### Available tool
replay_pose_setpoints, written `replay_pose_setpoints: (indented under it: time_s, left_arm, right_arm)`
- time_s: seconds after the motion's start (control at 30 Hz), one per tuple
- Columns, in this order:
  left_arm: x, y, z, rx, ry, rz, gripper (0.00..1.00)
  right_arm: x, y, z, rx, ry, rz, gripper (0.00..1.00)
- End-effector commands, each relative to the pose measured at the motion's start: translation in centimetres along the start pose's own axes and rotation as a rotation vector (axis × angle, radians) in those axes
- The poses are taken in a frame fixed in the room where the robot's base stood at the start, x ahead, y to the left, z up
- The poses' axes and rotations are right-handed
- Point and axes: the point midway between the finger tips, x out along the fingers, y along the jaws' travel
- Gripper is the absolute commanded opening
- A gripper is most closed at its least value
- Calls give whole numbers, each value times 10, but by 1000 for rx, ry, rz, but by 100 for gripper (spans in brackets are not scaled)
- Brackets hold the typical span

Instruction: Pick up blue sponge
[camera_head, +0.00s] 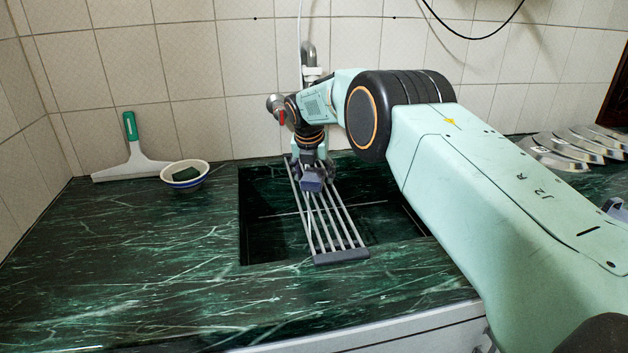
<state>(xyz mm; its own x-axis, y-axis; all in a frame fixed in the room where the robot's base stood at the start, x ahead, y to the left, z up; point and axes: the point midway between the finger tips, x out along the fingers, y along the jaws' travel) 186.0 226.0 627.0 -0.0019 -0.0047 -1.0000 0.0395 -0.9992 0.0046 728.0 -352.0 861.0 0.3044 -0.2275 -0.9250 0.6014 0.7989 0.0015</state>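A small blue block (312,182), which looks like the blue sponge, is at the upper part of a grey slatted rack (341,255) over the sink. My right arm reaches across from the right, and its gripper (312,170) points down right at the blue block. The dark fingers seem to be around or just above the block. They are too small and dark to tell whether they are shut on it. My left gripper is not in view.
The rack lies across the dark sink opening (275,240). A white and blue bowl (184,183) with a dark green piece in it and a green-handled squeegee (131,158) stand at the left. Several metal pieces (575,145) lie at the far right. The front left counter is clear.

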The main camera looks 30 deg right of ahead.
Motion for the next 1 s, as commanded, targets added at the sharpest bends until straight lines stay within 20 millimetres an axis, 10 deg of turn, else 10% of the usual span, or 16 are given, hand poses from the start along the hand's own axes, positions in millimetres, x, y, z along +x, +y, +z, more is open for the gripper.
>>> replay_pose_setpoints:
  time_s: [0.33, 0.77, 1.0]
  left_arm:
    - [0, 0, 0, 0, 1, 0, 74]
    - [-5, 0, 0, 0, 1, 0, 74]
    - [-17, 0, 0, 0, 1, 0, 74]
  right_arm:
    - [0, 0, 0, 0, 0, 0, 37]
    - [-9, -1, 0, -1, -1, 0, 37]
    - [-45, -1, 15, 1, -3, 2, 37]
